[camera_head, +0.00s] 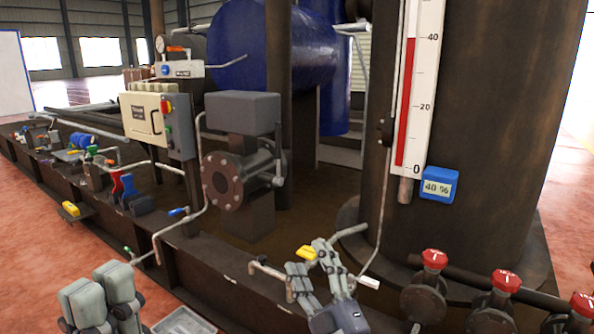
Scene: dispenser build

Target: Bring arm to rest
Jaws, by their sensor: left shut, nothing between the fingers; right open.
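My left gripper (98,284) is at the bottom left edge of the head view, its grey fingers pointing up. It is shut and empty, in front of the skid's edge. My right gripper (308,258) is low in the middle, its fingers spread open and pointing up. A yellow valve handle (307,252) shows by its fingertips; I cannot tell whether they touch it. A thin pipe (268,268) runs close to its left finger. Most of both arms is out of view.
Red-capped valves (434,259) stand to the right of my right gripper. A large brown tank (498,130) with a level gauge (417,90) and a blue display (440,184) rises behind. Open red floor (40,245) lies left.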

